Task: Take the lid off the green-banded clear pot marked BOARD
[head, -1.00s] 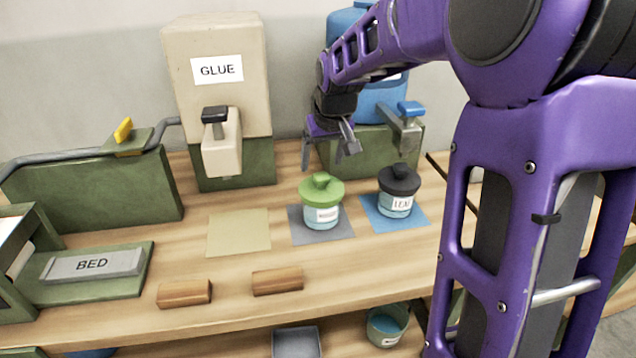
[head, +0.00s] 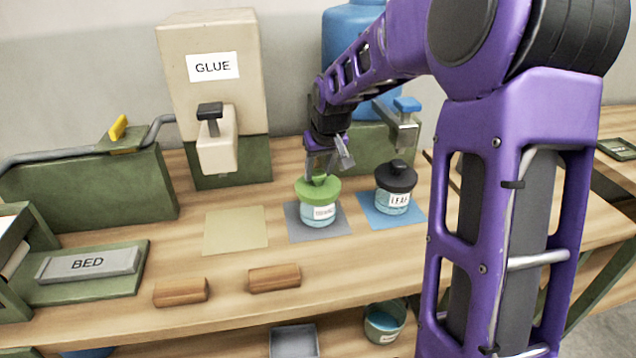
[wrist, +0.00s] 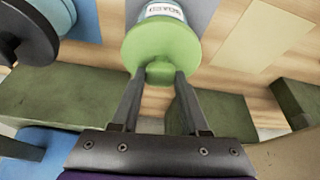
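The clear pot with a green lid (head: 318,189) and a white label (head: 324,212) stands upright on a grey mat (head: 298,232). The label is too small to read surely. My gripper (head: 325,168) is right above the lid, pointing down. In the wrist view the two fingers of my gripper (wrist: 160,78) stand apart, one on each side of the knob of the green lid (wrist: 137,45). A firm grip on the knob cannot be made out. The lid sits on the pot.
A pot with a black lid (head: 396,176) marked LEAF stands on a blue mat (head: 372,215) just to the right. A glue dispenser (head: 215,95) stands behind left. An empty tan mat (head: 236,230) and two wooden blocks (head: 181,291) lie left and in front.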

